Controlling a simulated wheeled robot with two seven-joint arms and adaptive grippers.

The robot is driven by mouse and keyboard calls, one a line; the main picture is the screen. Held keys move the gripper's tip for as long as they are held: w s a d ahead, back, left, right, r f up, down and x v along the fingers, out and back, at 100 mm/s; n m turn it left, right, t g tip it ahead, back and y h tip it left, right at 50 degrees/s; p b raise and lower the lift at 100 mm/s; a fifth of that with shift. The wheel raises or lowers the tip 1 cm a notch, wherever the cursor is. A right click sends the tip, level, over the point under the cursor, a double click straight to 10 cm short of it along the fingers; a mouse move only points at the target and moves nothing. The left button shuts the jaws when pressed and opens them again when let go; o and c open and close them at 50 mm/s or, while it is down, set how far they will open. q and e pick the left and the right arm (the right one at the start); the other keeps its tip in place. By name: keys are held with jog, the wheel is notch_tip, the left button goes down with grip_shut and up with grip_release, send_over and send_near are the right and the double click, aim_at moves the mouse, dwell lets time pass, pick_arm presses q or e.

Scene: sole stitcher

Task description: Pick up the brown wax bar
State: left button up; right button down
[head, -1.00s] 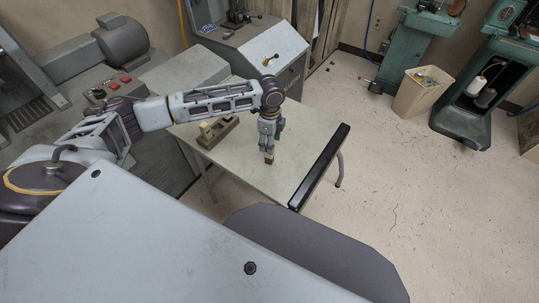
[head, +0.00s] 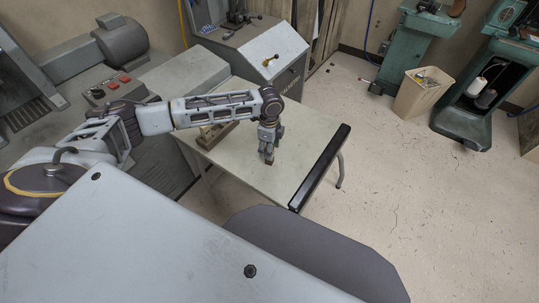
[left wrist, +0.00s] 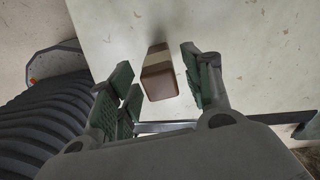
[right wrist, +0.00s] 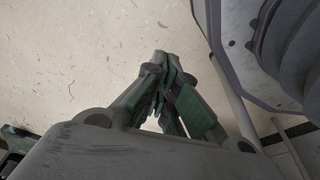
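The brown wax bar (left wrist: 159,82) has a pale band around it and stands on the light table (left wrist: 255,70). In the left wrist view it lies between the green-padded fingers of my left gripper (left wrist: 155,65), which is open, with gaps at both sides of the bar. In the head view my left gripper (head: 267,153) points down over the table, and only a small brown part of the bar shows at its tips. My right gripper (right wrist: 162,66) shows only in its wrist view, its fingertips together and empty above the floor.
A wooden holder (head: 216,133) stands on the table behind my left forearm. A grey machine cabinet (head: 270,55) is behind. A beige bin (head: 422,92) stands on the floor to the right.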

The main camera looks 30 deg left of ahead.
pick_arm(q)
jog(key=c, duration=0.9)
jog(key=shift+r, duration=0.15)
